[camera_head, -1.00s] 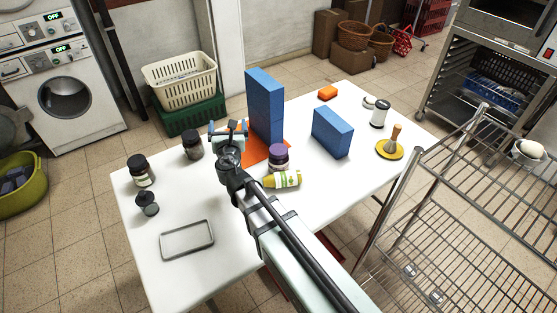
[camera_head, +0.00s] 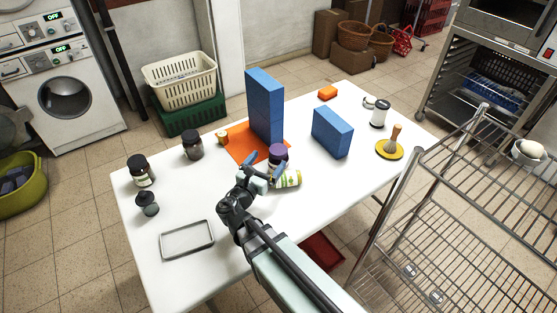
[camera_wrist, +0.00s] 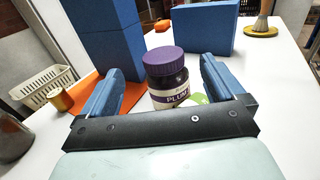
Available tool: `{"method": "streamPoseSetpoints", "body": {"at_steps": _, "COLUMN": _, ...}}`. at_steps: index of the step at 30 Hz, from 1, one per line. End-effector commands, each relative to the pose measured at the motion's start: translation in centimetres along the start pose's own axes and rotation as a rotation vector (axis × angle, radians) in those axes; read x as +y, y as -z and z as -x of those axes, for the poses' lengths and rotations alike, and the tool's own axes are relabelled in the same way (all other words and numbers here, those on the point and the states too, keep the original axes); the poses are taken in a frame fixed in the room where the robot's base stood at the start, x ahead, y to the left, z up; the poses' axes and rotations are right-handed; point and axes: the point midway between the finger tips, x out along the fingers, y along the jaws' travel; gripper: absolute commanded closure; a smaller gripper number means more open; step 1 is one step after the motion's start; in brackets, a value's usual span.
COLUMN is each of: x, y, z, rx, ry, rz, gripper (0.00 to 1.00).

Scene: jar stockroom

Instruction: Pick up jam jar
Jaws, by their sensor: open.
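The jam jar (camera_head: 278,153) has a purple lid and stands upright near the middle of the white table. In the wrist view the jar (camera_wrist: 166,76) shows a "PLUM" label, between my two blue fingers and nearer the right one. My gripper (camera_head: 265,166) is open and empty, low over the table at the jar's near side. I cannot tell how far the jar is between the fingertips. The gripper's crossbar hides the jar's base in the wrist view.
Another blue block (camera_head: 332,132) is to the right. Dark jars (camera_head: 192,146) and a metal tray (camera_head: 187,240) are left.

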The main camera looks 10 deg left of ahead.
Motion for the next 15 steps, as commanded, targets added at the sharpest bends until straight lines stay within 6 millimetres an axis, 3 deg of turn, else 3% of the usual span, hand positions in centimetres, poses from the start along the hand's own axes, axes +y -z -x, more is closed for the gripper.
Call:
{"method": "streamPoseSetpoints", "body": {"at_steps": 6, "x": 0.1, "y": 0.1, "z": -3.3, "rx": 0.0, "ry": 0.001, "rz": 0.0, "gripper": 0.04}}
{"method": "streamPoseSetpoints", "body": {"at_steps": 15, "x": 0.0, "y": 0.1, "z": -4.8, "rx": 0.0, "ry": -0.001, "rz": 0.0, "gripper": 0.04}}
